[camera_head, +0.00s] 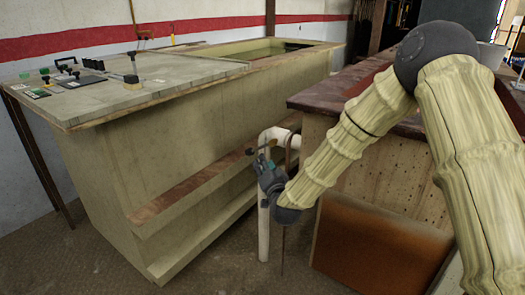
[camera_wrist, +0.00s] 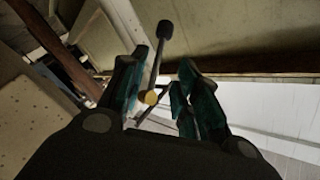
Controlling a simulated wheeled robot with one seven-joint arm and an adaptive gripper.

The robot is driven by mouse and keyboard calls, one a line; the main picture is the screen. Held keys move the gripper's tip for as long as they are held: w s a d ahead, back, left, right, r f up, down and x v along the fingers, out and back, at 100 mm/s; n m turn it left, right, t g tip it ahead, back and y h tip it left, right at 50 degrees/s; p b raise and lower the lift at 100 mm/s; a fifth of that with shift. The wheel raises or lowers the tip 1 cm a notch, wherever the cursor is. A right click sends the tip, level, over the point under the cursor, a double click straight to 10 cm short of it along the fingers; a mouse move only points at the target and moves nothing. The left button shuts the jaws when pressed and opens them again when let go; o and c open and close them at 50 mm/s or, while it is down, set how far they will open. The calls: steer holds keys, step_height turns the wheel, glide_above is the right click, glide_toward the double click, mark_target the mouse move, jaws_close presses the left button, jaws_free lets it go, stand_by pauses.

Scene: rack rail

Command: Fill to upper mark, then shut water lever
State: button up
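A light wooden tank (camera_head: 340,43) is set in the far end of the long bench; its dark inside shows only partly, and no water level or mark can be made out. A white pipe (camera_head: 264,228) stands between the bench and the right-hand counter. A small brass-coloured lever (camera_head: 262,148) is near its upper bend. My gripper (camera_head: 262,157) is right beside the lever. In the wrist view, my gripper (camera_wrist: 158,92) has its fingers apart. A thin dark lever with a round knob (camera_wrist: 164,29) and a brass pivot (camera_wrist: 151,97) shows between and beyond them; contact cannot be told.
The bench top (camera_head: 160,85) holds several small tools and a brush at its left. A ledge (camera_head: 190,190) runs along the bench front. A dark-topped counter (camera_head: 340,88) and an orange-brown panel (camera_head: 380,245) stand close on the right. Floor is clear in front.

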mark_target(261, 148)
steer(key=b+x, duration=0.1)
steer(key=x, duration=0.8)
steer(key=shift+w+b, duration=0.4)
steer(key=shift+c, duration=0.2)
jaws_close()
